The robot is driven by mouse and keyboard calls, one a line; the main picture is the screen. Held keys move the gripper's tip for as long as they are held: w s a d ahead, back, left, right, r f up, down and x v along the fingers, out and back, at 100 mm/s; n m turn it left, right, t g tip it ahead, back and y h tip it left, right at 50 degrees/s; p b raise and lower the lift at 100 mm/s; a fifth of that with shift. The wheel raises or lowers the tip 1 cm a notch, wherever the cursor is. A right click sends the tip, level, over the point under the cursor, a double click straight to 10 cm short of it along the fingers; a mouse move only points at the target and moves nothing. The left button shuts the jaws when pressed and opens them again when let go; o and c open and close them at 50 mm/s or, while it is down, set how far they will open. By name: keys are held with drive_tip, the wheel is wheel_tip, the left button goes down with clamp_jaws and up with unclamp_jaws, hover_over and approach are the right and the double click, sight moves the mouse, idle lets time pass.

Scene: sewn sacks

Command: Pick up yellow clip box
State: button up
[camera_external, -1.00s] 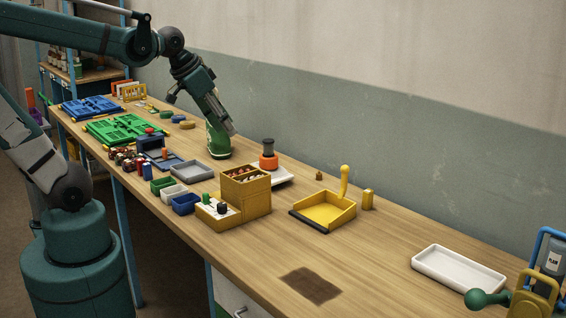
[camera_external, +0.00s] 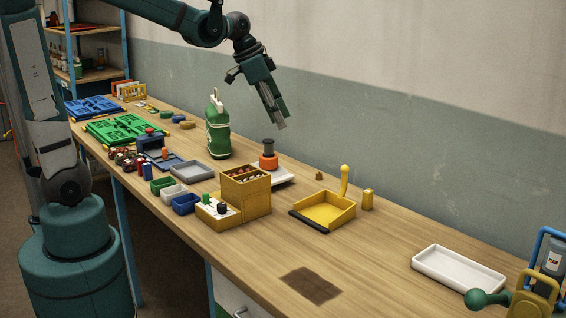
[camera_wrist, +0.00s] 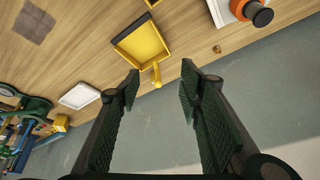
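A yellow box (camera_external: 245,196) with open top compartments holding small red and pale pieces stands mid-table in the external view. I cannot tell for sure which is the clip box. My gripper (camera_external: 281,121) is high above the table near the wall, beyond the compartment box. In the wrist view my gripper (camera_wrist: 160,78) is open with nothing between its fingers.
A green bottle (camera_external: 217,135) and an orange-and-black knobbed object (camera_external: 268,160) stand behind the compartment box. Blue (camera_external: 185,204), white and green bins sit to its left. A white tray (camera_external: 457,271) lies at right. The front-right tabletop is mostly clear.

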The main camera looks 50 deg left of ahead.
drive_tip(key=w+d+f+m+g+h+p, duration=0.1)
drive_tip(key=w+d+f+m, duration=0.2)
drive_tip(key=w, duration=0.4)
drive_tip(key=w+d+f+m+g+p, duration=0.1)
drive_tip(key=w+d+f+m, duration=0.15)
drive_tip(key=w+d, duration=0.35)
drive_tip(key=m+g+h, duration=0.1)
drive_tip(key=m+g, duration=0.1)
drive_tip(key=m, duration=0.2)
hover_over(369, 191)
drive_tip(key=a, duration=0.1)
wheel_tip(369, 191, down, 12)
drive_tip(key=shift+s+a+p, duration=0.1)
drive_tip(key=shift+a+p, duration=0.05)
drive_tip(key=shift+p, duration=0.3)
drive_tip(key=shift+f, duration=2.3)
drive_tip(key=shift+f, duration=0.1)
